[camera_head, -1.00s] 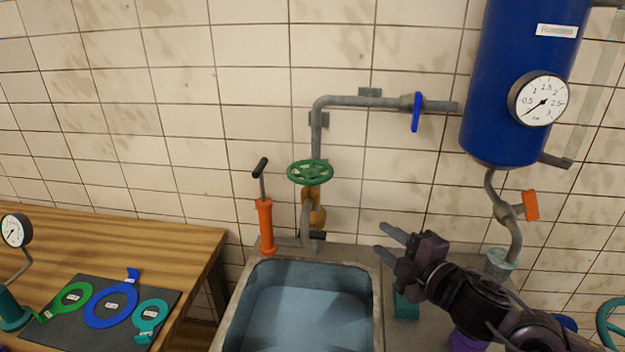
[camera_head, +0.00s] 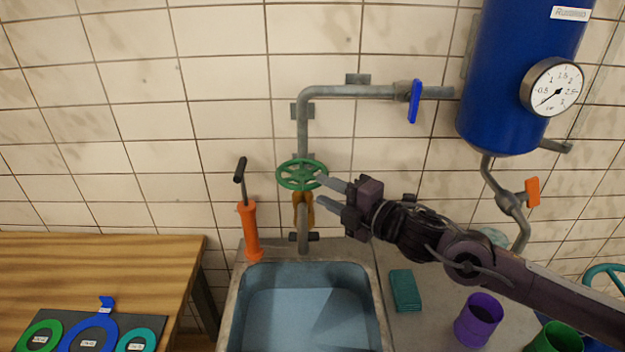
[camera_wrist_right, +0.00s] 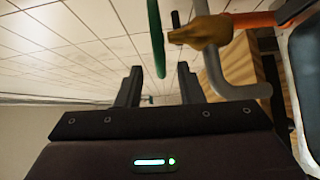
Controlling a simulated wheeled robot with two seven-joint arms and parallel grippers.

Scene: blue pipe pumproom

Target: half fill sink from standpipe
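The standpipe (camera_head: 303,135) runs down the tiled wall, with a green handwheel (camera_head: 301,174) on a brass valve body (camera_head: 304,208) and a grey spout above the sink (camera_head: 236,305). The basin looks blue inside; I cannot tell its water level. My right gripper (camera_head: 319,190) is open, its fingers just right of the handwheel and valve. In the right wrist view, the open fingers (camera_wrist_right: 159,88) point towards the handwheel (camera_wrist_right: 156,38), seen edge-on, with nothing between them. Whether a fingertip touches the wheel is unclear. My left gripper is out of view.
An orange hand pump (camera_head: 249,229) stands left of the spout. A teal block (camera_head: 405,290), a purple cup (camera_head: 479,319) and a green cup (camera_head: 556,338) are right of the sink. A blue tank (camera_head: 511,90) with a gauge hangs at right. A wooden table (camera_head: 90,265) is left.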

